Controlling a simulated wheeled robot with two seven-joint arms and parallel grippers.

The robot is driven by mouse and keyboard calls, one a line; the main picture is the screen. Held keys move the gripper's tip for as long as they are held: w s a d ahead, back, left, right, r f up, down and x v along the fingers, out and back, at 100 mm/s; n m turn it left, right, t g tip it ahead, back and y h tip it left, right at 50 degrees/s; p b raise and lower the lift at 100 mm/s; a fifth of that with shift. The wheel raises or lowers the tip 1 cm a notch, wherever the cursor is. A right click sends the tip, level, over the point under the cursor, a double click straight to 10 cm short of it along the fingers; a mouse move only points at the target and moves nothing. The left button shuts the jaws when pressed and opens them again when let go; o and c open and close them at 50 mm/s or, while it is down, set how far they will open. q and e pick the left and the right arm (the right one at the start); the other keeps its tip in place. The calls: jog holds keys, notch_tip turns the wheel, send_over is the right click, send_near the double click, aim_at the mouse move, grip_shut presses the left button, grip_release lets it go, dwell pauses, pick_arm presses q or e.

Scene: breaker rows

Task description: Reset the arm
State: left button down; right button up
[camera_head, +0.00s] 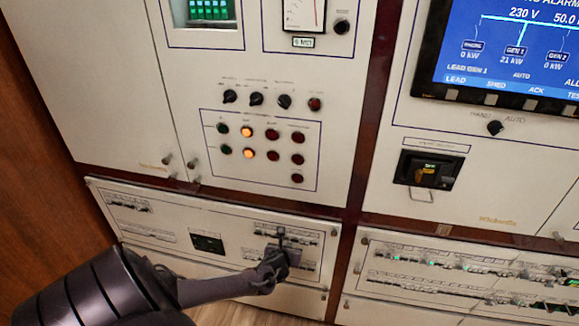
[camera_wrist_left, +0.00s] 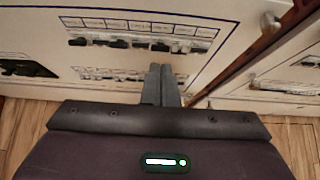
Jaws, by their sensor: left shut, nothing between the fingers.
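My left gripper (camera_head: 284,250) is in front of the right part of the lower left breaker panel (camera_head: 150,222). Its fingers are shut and hold nothing; they also show side by side in the left wrist view (camera_wrist_left: 162,84). An upper breaker row (camera_wrist_left: 140,42) and a lower breaker row (camera_wrist_left: 108,76) lie beyond the fingertips in that view. The fingers hide part of the lower row. I cannot tell whether the fingertips touch the panel. I do not see my right gripper.
A cabinet with knobs (camera_head: 256,98) and lit orange buttons (camera_head: 247,132) stands above the breaker panel. A blue screen (camera_head: 510,50) is at the upper right. Another breaker panel (camera_head: 450,258) is at the lower right. A wooden wall (camera_head: 45,190) is at the left.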

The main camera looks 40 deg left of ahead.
jog(key=shift+w+a, duration=0.3)
jog(key=shift+a, duration=0.45)
jog(key=shift+d, duration=0.15)
pick_arm(q)
jog(key=s+d+f+n+g+h+b, duration=0.1)
jog(key=s+d+f+n+b, duration=0.15)
jog(key=s+f+n, duration=0.35)
jog(key=s+d+f+n+g+h+b, duration=0.1)
jog(key=s+d+f+n+g, duration=0.15)
jog(key=s+f, duration=0.4)
jog(key=s+d+f+n+b, duration=0.1)
jog(key=s+d+f+n, duration=0.3)
jog(key=f, duration=0.4)
jog(key=s+d+f+n+g+h+b, duration=0.1)
jog(key=s+d+f+n, duration=0.3)
jog(key=s, duration=0.4)
jog(key=s+d+f+n+g+h+b, duration=0.1)
jog(key=s+d+f+n+g, duration=0.1)
jog(key=s+d+f+n, duration=0.3)
jog(key=s+d+f+n+g+h+b, duration=0.1)
jog(key=s+d+f+n, duration=0.4)
jog(key=s, duration=0.7)
jog(key=shift+d+g+h+b, duration=0.4)
jog(key=shift+d+b, duration=0.1)
jog(key=shift+d, duration=0.3)
pick_arm(e)
notch_tip(320, 180, down, 9)
jog(key=shift+s+d+r, duration=0.2)
jog(key=shift+s+d, duration=0.05)
